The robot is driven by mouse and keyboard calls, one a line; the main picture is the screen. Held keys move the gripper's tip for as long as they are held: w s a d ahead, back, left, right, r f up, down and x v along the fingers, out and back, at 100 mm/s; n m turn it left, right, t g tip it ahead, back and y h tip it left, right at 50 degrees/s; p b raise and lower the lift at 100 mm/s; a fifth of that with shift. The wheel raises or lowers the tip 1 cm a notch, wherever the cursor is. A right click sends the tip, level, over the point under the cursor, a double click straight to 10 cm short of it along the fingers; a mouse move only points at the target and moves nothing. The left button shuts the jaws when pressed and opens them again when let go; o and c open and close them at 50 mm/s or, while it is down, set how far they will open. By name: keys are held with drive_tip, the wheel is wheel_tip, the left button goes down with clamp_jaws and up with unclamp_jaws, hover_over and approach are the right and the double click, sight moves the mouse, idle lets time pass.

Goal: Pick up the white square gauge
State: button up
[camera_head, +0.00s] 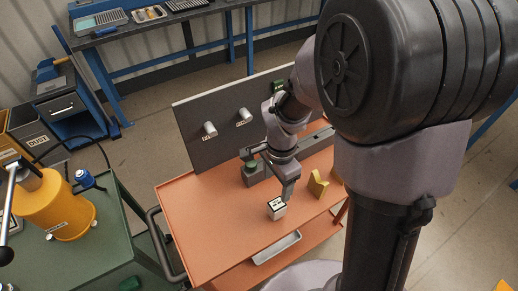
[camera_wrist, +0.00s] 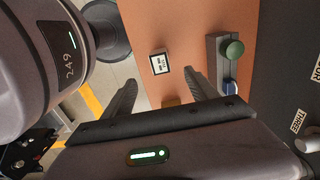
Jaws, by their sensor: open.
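The white square gauge (camera_head: 277,208) is a small white block with a dark-framed label on top, sitting on the orange bench top (camera_head: 205,212) near its front edge. It also shows in the wrist view (camera_wrist: 160,63), beyond and between my two fingers. My gripper (camera_head: 288,188) points down just above and behind the gauge in the head view, apart from it. In the wrist view my gripper (camera_wrist: 163,88) is open, with nothing between the fingers.
A yellow notched block (camera_head: 318,184) stands right of the gauge. A grey box with a green button (camera_head: 252,168) is behind it, before an upright dark panel (camera_head: 195,110) with labelled pegs. The bench top left of the gauge is clear.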

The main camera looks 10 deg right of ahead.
sight(277, 207)
drive_tip(key=f, duration=0.1)
drive_tip(key=f+b, duration=0.1)
drive_tip(key=s+f, duration=0.1)
drive_tip(key=shift+s+d+f+b, duration=0.1)
drive_tip(key=shift+d+b, duration=0.2)
drive_tip(key=shift+d, duration=0.1)
wheel_tip(277, 207, down, 9)
drive_tip(key=b, duration=0.3)
drive_tip(key=f+b, duration=0.1)
drive_tip(key=f, duration=0.1)
drive_tip(key=w+f+b, duration=0.1)
drive_tip(key=f+b, duration=0.1)
drive_tip(key=f, duration=0.1)
drive_tip(key=shift+w+f, duration=0.1)
drive_tip(key=shift+f, duration=0.15)
drive_tip(key=shift+r, duration=0.15)
clamp_jaws()
